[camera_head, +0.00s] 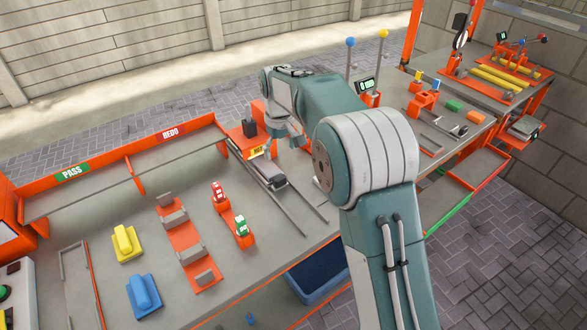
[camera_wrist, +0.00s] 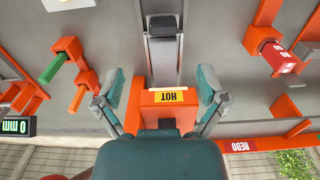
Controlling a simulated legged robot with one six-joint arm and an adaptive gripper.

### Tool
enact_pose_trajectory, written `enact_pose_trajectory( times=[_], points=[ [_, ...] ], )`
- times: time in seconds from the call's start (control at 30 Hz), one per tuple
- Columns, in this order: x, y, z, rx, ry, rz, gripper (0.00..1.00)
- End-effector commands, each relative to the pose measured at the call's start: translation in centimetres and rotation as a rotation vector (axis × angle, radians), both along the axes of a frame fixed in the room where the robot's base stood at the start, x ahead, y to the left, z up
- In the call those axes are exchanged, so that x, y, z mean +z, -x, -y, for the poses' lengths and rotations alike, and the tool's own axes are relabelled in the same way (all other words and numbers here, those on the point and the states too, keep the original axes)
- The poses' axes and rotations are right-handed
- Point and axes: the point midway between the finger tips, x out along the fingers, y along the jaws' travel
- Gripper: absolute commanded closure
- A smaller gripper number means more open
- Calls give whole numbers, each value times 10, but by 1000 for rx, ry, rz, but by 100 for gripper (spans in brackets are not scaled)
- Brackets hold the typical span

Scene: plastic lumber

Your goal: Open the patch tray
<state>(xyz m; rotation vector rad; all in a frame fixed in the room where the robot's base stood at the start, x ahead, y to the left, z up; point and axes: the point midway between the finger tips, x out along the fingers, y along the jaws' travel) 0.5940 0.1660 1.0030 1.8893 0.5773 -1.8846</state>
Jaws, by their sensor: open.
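No part is labelled as the patch tray, so I cannot tell for certain which it is. A grey sled with a dark block (camera_head: 272,180) sits on two rails in front of an orange box with a yellow HOT label (camera_head: 257,151). In the wrist view the grey sled (camera_wrist: 163,55) lies straight ahead and the HOT box (camera_wrist: 165,97) shows between my fingers. My gripper (camera_head: 286,137) is over the bench beside the HOT box; in the wrist view (camera_wrist: 158,92) its two teal fingers are spread wide with nothing held. Contact with the box cannot be told.
PASS (camera_head: 73,172) and REDO (camera_head: 170,133) bays line the back edge. Yellow (camera_head: 126,243) and blue (camera_head: 144,296) blocks and an orange rack (camera_head: 187,243) stand at front left. A blue bin (camera_head: 320,278) is below the bench. Two upright rods with blue and yellow balls stand behind my arm.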

Motion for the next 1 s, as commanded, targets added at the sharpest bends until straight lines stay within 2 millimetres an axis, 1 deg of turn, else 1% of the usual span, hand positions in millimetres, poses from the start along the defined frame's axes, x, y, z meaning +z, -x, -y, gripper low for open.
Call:
enact_pose_trajectory(
  times=[0.03, 0.17, 0.27, 0.6, 0.7, 0.83, 1.0],
  points=[
    [-3, -1, -3, 5, 2, -2, 9],
    [-13, -1, -4, 6, 3, -5, 9],
    [-28, -1, -3, 6, 2, -7, 9],
    [-89, -1, 1, 3, -1, -7, 9],
    [-101, -2, 0, 4, -1, -6, 9],
    [-109, -2, -2, 5, 0, -4, 9],
    [-111, -2, -2, 5, -1, -3, 9]
  ],
)
